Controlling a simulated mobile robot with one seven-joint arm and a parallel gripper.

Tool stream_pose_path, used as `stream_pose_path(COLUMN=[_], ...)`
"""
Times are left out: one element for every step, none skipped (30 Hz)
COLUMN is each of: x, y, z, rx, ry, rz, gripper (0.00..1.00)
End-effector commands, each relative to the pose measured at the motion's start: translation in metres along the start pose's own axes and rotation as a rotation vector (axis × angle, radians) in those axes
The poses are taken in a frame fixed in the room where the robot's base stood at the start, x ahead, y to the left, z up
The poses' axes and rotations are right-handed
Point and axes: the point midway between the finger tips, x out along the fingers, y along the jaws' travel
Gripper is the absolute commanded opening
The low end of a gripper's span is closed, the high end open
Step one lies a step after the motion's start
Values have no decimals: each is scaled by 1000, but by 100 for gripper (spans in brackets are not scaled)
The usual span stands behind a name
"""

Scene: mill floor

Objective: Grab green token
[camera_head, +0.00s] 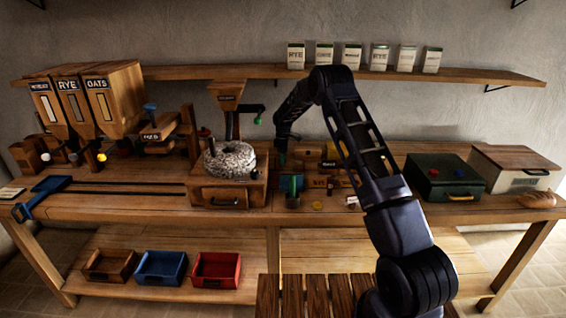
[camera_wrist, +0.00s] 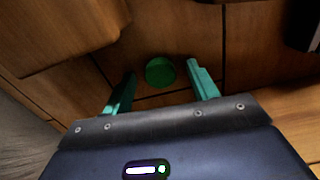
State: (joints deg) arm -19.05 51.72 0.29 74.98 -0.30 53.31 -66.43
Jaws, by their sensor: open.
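The green token (camera_wrist: 160,71) is a small round disc on a brown wooden surface in the wrist view. My gripper (camera_wrist: 161,69) has its two teal fingers spread apart, one on each side of the token in the picture, with a visible gap to each. I cannot tell how far above the surface the fingertips are. In the head view my gripper (camera_head: 282,158) points down over the back middle of the workbench, right of the millstone. I cannot make out the token there.
The millstone (camera_head: 230,160) stands left of my gripper. A green upright item (camera_head: 291,184) stands just in front of it. A dark green box (camera_head: 444,177) and a bread loaf (camera_head: 537,199) are to the right. The shelf (camera_head: 270,72) runs behind.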

Motion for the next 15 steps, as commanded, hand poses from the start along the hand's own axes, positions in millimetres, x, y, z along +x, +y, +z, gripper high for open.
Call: stream_pose_path(x=[0, 0, 0, 0, 0, 0, 0, 0, 0, 0, 0, 0, 0, 0, -1], y=[0, 0, 0, 0, 0, 0, 0, 0, 0, 0, 0, 0, 0, 0, 0], z=[0, 0, 0, 0, 0, 0, 0, 0, 0, 0, 0, 0, 0, 0, 0], rx=[0, 0, 0, 0, 0, 0, 0, 0, 0, 0, 0, 0, 0, 0, 0], ry=[0, 0, 0, 0, 0, 0, 0, 0, 0, 0, 0, 0, 0, 0, 0], rz=[0, 0, 0, 0, 0, 0, 0, 0, 0, 0, 0, 0, 0, 0, 0], gripper=[59, 55, 47, 41, 35, 28, 22, 16, 11, 11, 11, 11, 11, 11, 11])
